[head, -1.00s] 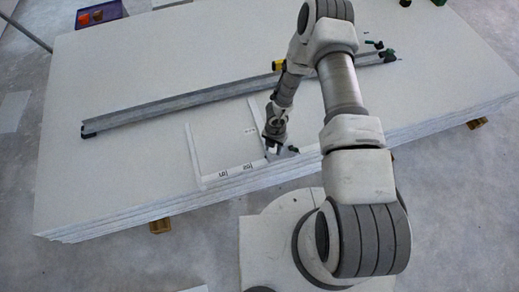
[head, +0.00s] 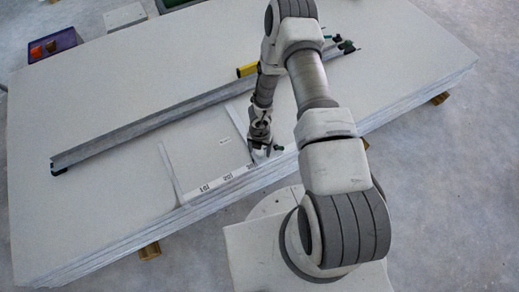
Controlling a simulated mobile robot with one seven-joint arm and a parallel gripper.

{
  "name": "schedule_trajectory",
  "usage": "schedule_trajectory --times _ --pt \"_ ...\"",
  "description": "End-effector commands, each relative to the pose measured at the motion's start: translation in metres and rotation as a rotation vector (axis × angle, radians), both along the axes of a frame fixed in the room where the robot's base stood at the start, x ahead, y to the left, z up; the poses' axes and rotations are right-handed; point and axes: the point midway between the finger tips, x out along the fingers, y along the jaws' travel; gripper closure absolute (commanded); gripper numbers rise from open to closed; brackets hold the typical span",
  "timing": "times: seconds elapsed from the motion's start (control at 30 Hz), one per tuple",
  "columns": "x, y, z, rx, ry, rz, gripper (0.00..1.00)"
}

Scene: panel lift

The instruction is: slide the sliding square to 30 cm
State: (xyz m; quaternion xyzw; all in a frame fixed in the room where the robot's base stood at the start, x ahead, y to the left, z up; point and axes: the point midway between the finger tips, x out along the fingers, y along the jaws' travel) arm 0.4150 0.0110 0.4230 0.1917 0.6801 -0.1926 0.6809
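The sheet stack (head: 100,75) lies flat and fills most of the head view. On its near edge is a white scale strip (head: 215,183) with black marks that look like 10, 20 and 30. A thin pale bar (head: 169,172) runs back from the strip's left end. Another pale bar (head: 236,121) runs back near its right end. I cannot tell which part is the sliding square. My gripper (head: 262,154) is low at the near edge, just right of the 30 mark. Its fingers are too small to read, and I cannot tell whether it touches anything.
A long grey rail (head: 150,122) lies diagonally across the stack, with a yellow piece (head: 246,70) and green clamp (head: 347,46) near its right part. A dark tray (head: 52,46) with orange and green items stands at the far left. Wooden blocks (head: 149,251) show under the stack.

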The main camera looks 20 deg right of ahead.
Motion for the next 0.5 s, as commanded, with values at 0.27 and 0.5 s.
schedule_trajectory --times 0.27,0.5 --pt "0.0 0.001 0.006 0.001 -0.001 0.001 0.29" --pt "0.001 0.001 0.052 0.003 -0.003 -0.001 0.29"
